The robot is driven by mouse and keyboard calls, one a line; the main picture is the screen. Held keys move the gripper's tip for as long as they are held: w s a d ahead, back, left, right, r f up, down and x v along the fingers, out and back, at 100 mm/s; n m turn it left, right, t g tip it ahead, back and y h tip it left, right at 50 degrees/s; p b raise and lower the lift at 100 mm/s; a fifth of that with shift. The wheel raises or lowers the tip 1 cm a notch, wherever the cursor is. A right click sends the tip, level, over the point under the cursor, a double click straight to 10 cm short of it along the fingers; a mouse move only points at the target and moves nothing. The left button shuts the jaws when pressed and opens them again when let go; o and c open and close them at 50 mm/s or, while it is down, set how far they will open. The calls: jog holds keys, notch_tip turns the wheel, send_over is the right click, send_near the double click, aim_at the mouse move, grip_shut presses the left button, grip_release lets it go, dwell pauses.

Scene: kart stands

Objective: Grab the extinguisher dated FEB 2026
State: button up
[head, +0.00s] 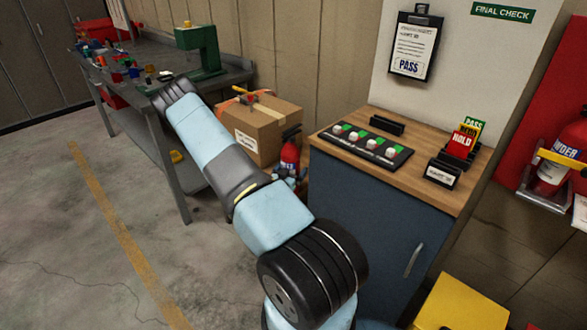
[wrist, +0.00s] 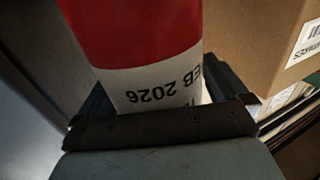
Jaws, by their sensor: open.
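A red extinguisher (head: 289,156) with a black top stands on the floor between the cardboard box and the blue cabinet. In the wrist view its red body (wrist: 135,30) and white label fill the middle; the label reads "EB 2026" upside down, its first letter not visible. My gripper (wrist: 160,97) is open, with one dark finger on each side of the extinguisher's label. I cannot tell whether either finger touches it. In the head view, my arm hides most of the gripper and the extinguisher's lower part.
The cardboard box (head: 262,130) stands close beside the extinguisher, and the blue cabinet (head: 370,215) is on its other side. A grey workbench (head: 165,130) stands left. Another extinguisher (head: 556,165) labelled powder sits in a bracket at far right. Floor at left is clear.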

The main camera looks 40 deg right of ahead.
jog(key=shift+d, duration=0.1)
jog(key=shift+c, duration=0.4)
jog(key=shift+w, duration=0.1)
grip_shut()
dwell(0.4)
